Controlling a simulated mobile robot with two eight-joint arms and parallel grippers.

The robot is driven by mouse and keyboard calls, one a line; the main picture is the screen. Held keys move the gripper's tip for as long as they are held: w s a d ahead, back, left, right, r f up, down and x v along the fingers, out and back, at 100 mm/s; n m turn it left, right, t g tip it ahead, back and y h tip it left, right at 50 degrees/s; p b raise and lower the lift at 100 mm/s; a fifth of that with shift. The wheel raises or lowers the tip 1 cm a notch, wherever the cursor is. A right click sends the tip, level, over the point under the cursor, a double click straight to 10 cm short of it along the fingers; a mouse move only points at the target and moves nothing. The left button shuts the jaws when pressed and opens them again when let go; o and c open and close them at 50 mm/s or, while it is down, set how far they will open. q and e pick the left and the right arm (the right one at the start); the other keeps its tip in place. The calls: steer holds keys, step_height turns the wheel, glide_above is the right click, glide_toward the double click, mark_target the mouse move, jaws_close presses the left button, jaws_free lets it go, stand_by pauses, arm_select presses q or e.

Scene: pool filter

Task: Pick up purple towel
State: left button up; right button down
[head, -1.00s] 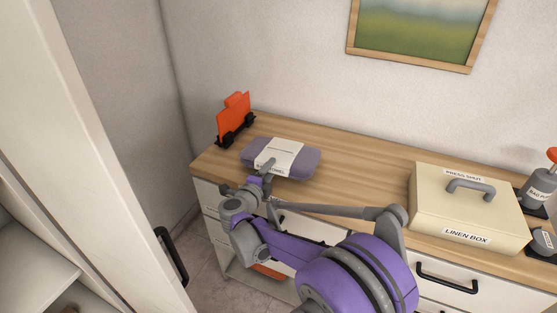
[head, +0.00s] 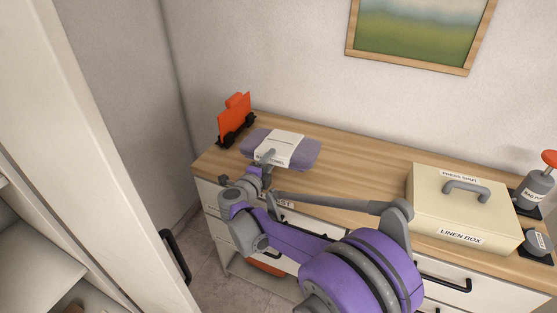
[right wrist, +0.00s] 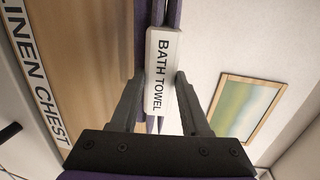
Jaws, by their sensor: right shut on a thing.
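The folded purple towel (head: 304,154) with a white paper band is at the left end of the wooden chest top in the head view. My right gripper (head: 268,160) is shut on its front side at the band. In the right wrist view, the two dark fingers (right wrist: 158,76) lie on either side of the band (right wrist: 163,70), which reads BATH TOWEL. Purple cloth (right wrist: 143,22) shows beyond the band. The towel seems slightly above the chest top, though the gap is hard to judge. My left gripper is not in view.
An orange upright object in a black holder (head: 235,118) stands close behind the towel at left. The chest top (head: 365,180) between towel and box is clear. A tall white door (head: 95,130) is at left.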

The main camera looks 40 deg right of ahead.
steer(key=s+a+r+p, duration=0.2)
steer(key=s+a+r, duration=0.1)
steer(key=a+r, duration=0.1)
steer(key=shift+a+p, duration=0.4)
steer(key=shift+a, duration=0.15)
